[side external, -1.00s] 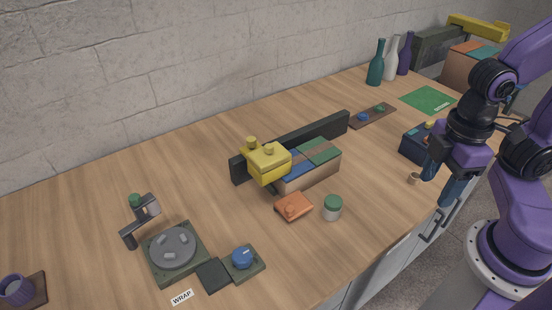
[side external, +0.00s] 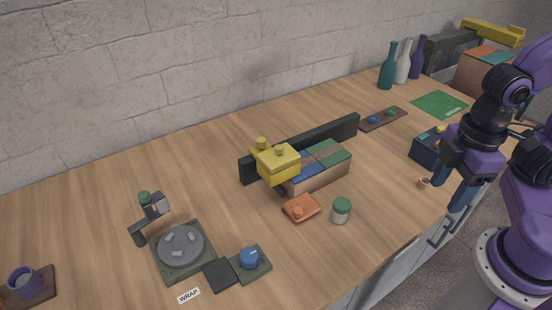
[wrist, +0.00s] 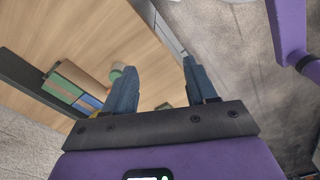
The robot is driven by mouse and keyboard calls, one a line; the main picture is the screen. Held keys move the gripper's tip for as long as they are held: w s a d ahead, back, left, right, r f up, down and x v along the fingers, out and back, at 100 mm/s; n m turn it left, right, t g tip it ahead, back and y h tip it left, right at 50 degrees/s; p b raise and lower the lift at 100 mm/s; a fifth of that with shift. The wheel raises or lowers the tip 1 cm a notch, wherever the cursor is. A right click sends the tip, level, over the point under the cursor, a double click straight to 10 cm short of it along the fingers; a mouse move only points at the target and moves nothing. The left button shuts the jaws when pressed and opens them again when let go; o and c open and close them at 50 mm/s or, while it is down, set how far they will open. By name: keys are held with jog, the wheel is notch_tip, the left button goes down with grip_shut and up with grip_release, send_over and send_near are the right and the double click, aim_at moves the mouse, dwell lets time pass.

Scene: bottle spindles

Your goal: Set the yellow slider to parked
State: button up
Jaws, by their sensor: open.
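The yellow slider (side external: 277,165) is a yellow block with two knobs on top. It sits at the left part of a long dark rail (side external: 335,134) in the middle of the counter, beside a box with blue, brown and green top panels (side external: 318,176). My gripper (side external: 451,192) is open and empty, over the right front edge of the counter, well right of the slider. In the wrist view my gripper (wrist: 158,68) shows two spread blue fingers; the dark rail (wrist: 28,82) and the box (wrist: 76,84) lie to their left. The slider is mostly hidden there.
A green-lidded jar (side external: 341,211) and an orange block (side external: 301,208) stand before the box. A navy box (side external: 428,148) stands near my gripper. A second yellow piece (side external: 493,32) tops a dark unit at back right. A round turntable (side external: 181,247) is front left.

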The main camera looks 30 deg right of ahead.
notch_tip(320, 180, up, 4)
jog(key=m+t+y, duration=0.3)
jog(key=m, duration=0.1)
send_over(262, 140)
jog(key=s+d, duration=0.5)
jog(key=x, duration=1.7)
jog(key=shift+w+f, duration=0.15)
jog(key=shift+f, duration=0.1)
jog(key=shift+d, duration=0.1)
grip_shut()
